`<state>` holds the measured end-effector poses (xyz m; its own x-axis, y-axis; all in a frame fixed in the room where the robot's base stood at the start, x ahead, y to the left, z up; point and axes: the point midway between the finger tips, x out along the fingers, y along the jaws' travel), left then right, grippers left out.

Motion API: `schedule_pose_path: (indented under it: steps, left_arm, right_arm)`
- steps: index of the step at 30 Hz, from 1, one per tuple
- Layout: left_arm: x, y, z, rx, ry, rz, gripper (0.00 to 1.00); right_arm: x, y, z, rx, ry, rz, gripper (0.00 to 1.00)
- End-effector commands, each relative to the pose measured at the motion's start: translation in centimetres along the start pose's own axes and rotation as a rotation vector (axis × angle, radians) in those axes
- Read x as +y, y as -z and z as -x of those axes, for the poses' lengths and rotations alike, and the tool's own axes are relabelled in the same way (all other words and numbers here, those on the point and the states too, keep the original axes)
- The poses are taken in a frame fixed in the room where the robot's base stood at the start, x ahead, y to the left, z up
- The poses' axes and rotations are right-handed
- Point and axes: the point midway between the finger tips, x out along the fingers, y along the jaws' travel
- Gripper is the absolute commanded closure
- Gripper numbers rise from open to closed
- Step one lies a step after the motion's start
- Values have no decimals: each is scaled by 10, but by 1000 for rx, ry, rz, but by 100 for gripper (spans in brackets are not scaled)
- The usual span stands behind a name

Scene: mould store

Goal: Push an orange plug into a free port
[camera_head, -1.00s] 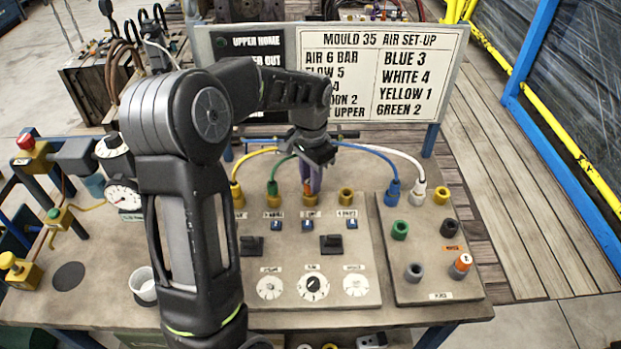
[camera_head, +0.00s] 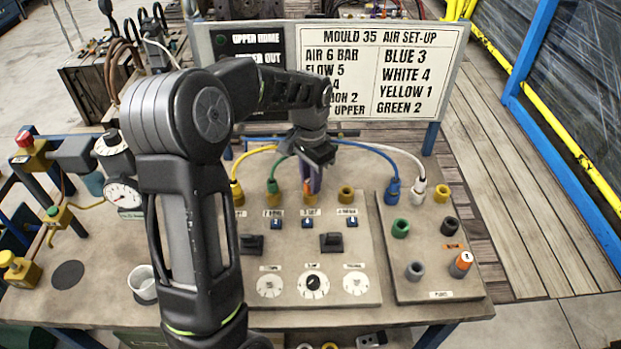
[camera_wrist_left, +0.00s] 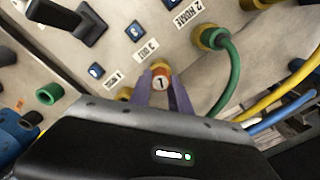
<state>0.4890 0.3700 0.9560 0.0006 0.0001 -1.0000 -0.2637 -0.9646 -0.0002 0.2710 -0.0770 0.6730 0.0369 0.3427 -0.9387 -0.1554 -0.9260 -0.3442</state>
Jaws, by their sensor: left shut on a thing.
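My left gripper (camera_head: 310,188) is shut on an orange plug (camera_wrist_left: 161,83) with a white cap marked 1. The purple fingers clasp the plug's sides in the left wrist view. The plug is at a yellow port on the middle panel, the third from the left in its row; how deep it sits is hidden by the fingers. A second orange plug (camera_head: 461,264) stands on the right panel at its lower right. A free yellow port (camera_head: 346,195) is right of my gripper. My right gripper is not in view.
Yellow, green, blue and white hoses run behind my gripper; the green hose (camera_wrist_left: 231,75) is close beside it. The right panel has empty green (camera_head: 400,229), black (camera_head: 450,226) and grey (camera_head: 415,270) ports. The sign board (camera_head: 378,70) stands behind. A white cup (camera_head: 143,284) is at left.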

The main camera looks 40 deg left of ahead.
Motion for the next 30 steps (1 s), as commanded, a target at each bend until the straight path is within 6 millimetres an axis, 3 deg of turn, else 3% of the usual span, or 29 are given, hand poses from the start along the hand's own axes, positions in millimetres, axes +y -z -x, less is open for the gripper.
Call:
schedule_pose_path:
  steps: [6, 7, 15, 21, 27, 30]
  left_arm:
    - [0, 0, -1, -1, -1, 0, 100]
    - [0, 0, -1, -1, -1, 0, 75]
    - [0, 0, -1, -1, 0, 0, 53]
    - [0, 0, -1, -1, 0, 0, 51]
    - [0, 0, -1, -1, 0, 0, 35]
    - [0, 0, -1, -1, 0, 0, 33]
  right_arm:
    - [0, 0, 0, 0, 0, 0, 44]
    - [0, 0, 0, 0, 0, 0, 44]
    - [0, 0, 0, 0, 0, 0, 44]
    - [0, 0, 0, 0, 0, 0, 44]
    - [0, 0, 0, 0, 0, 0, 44]
    - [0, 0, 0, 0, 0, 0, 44]
